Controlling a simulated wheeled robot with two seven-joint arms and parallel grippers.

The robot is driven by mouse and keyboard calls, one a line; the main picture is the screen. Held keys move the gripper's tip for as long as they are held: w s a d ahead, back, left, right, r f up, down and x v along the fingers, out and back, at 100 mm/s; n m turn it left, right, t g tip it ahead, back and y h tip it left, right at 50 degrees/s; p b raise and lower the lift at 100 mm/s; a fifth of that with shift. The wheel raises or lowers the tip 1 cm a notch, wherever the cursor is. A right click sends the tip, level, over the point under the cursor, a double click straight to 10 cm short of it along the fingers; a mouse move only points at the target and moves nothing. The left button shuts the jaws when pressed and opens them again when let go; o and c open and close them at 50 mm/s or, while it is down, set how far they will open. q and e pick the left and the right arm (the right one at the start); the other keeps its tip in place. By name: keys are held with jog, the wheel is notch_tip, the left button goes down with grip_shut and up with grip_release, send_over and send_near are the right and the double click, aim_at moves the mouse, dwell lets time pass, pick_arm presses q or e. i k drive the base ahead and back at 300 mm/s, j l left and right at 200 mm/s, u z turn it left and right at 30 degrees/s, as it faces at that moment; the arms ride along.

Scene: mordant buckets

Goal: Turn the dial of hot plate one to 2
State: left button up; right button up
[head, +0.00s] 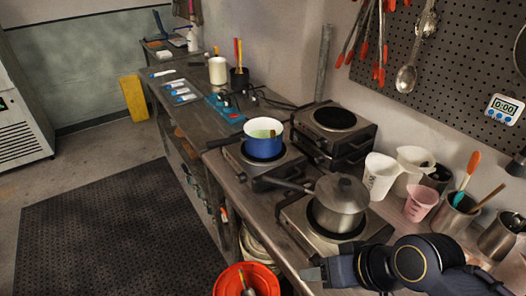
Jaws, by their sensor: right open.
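The farther hot plate (238,157) bears a blue pot (262,146) with pale green contents. No dial or its markings can be made out on either plate. My right gripper (308,273) is open and empty at the bench's front edge, close to the front of the nearer plate. My left gripper is out of view.
Stacked hot plates (334,137) stand behind, by the wall. White jugs (381,178), a pink beaker (420,204) and steel tool cups crowd the right side. An orange bucket (245,281) is on the floor below the bench. The black floor mat (115,235) is clear.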

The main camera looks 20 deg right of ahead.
aim_at(242, 179)
jog(key=i+j+u, duration=0.15)
jog(key=u, duration=0.2)
jog(key=i+j+u, duration=0.1)
jog(key=u, duration=0.3)
